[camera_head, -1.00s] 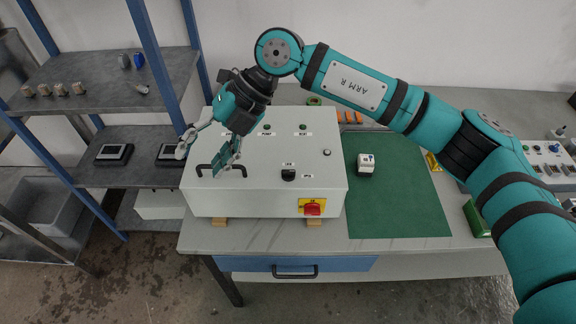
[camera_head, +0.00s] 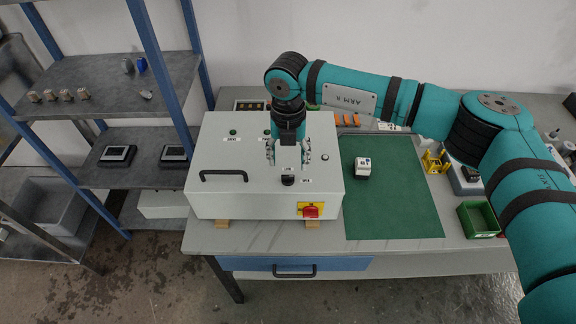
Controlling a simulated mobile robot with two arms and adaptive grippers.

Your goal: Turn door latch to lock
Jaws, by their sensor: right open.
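The door latch appears as a small black knob (camera_head: 288,180) on the grey-white processor box (camera_head: 230,200), near the front of its top face, with small labels beside it. My right gripper (camera_head: 288,160) points down over the box, just behind the knob. Its fingers are open and sit on either side of a small label, apart from the knob as far as I can see. A black handle (camera_head: 224,176) lies left of the knob on the same face. My left gripper does not show.
A red switch on a yellow plate (camera_head: 311,210) is on the box's front. A green mat (camera_head: 395,200) with a small white device (camera_head: 363,168) lies to the right. A green bin (camera_head: 479,219) stands farther right. Blue-framed shelves (camera_head: 130,160) stand left.

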